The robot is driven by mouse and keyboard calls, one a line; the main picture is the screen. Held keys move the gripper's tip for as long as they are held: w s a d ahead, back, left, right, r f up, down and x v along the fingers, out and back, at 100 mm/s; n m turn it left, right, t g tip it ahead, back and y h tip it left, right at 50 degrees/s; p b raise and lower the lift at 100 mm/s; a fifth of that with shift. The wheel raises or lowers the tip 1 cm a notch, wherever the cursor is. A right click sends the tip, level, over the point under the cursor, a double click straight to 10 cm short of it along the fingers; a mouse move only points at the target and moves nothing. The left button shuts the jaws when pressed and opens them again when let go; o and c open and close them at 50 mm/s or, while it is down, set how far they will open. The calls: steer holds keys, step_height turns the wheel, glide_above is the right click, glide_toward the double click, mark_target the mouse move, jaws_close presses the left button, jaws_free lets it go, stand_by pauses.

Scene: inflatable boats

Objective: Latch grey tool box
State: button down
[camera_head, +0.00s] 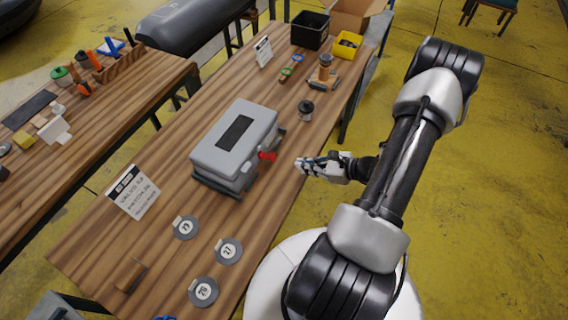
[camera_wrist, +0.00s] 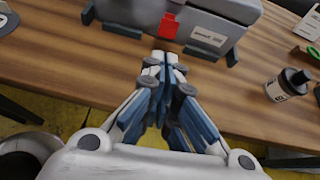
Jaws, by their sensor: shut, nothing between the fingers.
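The grey tool box (camera_head: 235,140) sits on the wooden workbench with its lid down. A red latch (camera_head: 267,156) is on its front side, facing my arm. In the wrist view the tool box (camera_wrist: 215,22) is at the top, with the red latch (camera_wrist: 169,25) just beyond my fingertips. I cannot tell whether the latch is fastened. My gripper (camera_head: 300,164) is shut and empty. It points at the latch side of the box from the bench's near edge, apart from the latch. The gripper also shows in the wrist view (camera_wrist: 165,60).
A dark jar (camera_head: 306,110) stands right of the box. Bench wood before the latch is clear.

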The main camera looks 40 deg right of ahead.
steer(key=shift+w+f+m, duration=0.25)
steer(key=shift+f+m, duration=0.15)
steer(key=shift+f, duration=0.5)
steer(key=b+x, duration=0.1)
steer(key=x, duration=0.1)
steer(key=b+x, duration=0.1)
steer(key=x, duration=0.4)
steer(key=shift+w+a+r+b, duration=0.1)
steer(key=shift+w+r+b, duration=0.15)
steer(key=shift+w+b, duration=0.15)
steer(key=shift+w+a, duration=0.1)
steer(key=shift+w, duration=0.15)
steer(key=shift+w+r, duration=0.1)
steer(key=shift+r, duration=0.1)
steer(key=shift+w+r, duration=0.15)
steer(key=shift+s+f+p+v, duration=0.2)
steer(key=shift+p+v, duration=0.1)
steer(key=shift+v, duration=1)
steer(key=shift+s+f+p+v, duration=0.1)
steer(key=shift+f+p+v, duration=0.2)
steer(key=shift+v, duration=1)
steer(key=shift+s+f+p+v, duration=0.15)
steer(key=shift+p+v, duration=0.2)
steer(key=shift+v, duration=0.95)
